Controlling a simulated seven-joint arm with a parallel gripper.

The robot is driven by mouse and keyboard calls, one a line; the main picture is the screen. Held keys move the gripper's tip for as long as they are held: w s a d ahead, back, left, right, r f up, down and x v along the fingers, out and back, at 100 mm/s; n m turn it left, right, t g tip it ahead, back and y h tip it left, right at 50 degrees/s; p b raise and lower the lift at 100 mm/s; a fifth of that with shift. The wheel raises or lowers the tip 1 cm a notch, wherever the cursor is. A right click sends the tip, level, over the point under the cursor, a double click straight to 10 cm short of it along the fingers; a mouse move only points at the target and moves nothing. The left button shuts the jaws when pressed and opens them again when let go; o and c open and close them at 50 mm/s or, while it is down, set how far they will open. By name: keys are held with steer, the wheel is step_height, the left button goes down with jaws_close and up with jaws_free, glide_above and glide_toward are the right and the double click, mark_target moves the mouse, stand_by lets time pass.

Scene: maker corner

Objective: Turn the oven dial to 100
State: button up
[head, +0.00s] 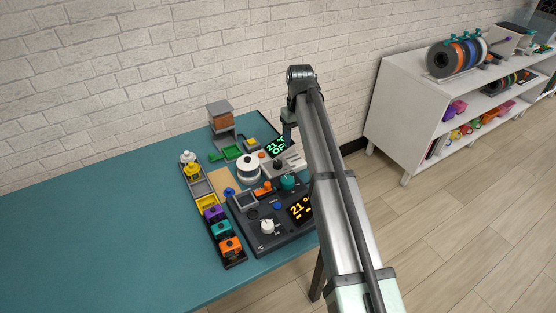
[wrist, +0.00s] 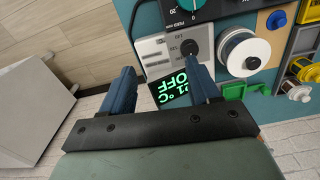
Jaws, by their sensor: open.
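The light grey panel (wrist: 163,48) with a black round dial (wrist: 188,47) and a green-lit display (wrist: 169,87) reading 21 °C OFF lies ahead of my gripper. I take this unit for the oven, though no label confirms it. The dial's pointer is too small to read. My gripper (wrist: 161,68) is open and empty, its two blue fingers spread above the panel. The right finger lies just below the dial in the picture; contact cannot be told. In the head view the panel (head: 293,162) and display (head: 277,146) show beside my arm, which hides part of them.
A dark control unit (head: 248,226) with an amber display (head: 299,208), a white knob (head: 267,226) and a teal knob (head: 288,182) stands nearby. A white spool (head: 248,168) and trays of coloured parts (head: 221,229) crowd the left. The teal table's left side is clear.

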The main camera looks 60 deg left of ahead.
step_height(320, 180, up, 2)
steer(key=r+n, duration=0.1)
glide_above(278, 162)
step_height(278, 162, down, 14)
steer(key=shift+f, duration=0.1)
stand_by(0.4)
steer(key=c, duration=1)
steer(key=shift+c, duration=0.2)
